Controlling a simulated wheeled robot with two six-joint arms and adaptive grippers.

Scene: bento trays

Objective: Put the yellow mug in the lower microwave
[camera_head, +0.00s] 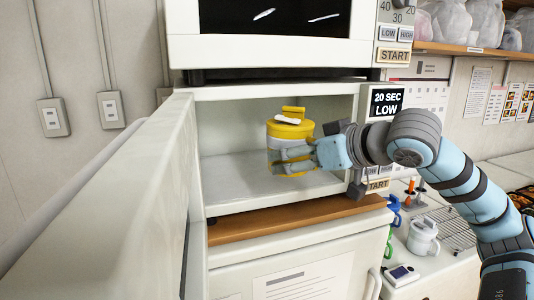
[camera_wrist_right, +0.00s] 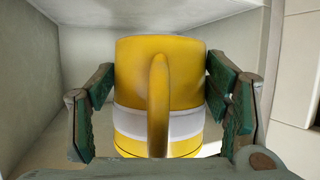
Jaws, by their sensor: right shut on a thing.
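My right gripper (camera_head: 292,160) reaches in from the right and is shut on the mug. In the right wrist view the mug (camera_wrist_right: 192,78) fills the middle, its handle facing the camera, with the fingers (camera_wrist_right: 160,108) on either side. I cannot tell whether the mug's base touches the microwave floor. The lower microwave's door (camera_head: 110,205) is swung open to the left. My left gripper is not in view.
An upper microwave (camera_head: 275,53) sits directly above. The lower microwave's control panel (camera_head: 386,103) is close to my right wrist. A white mug (camera_head: 423,235) and other items stand on the counter at right. The cavity is free around the yellow mug.

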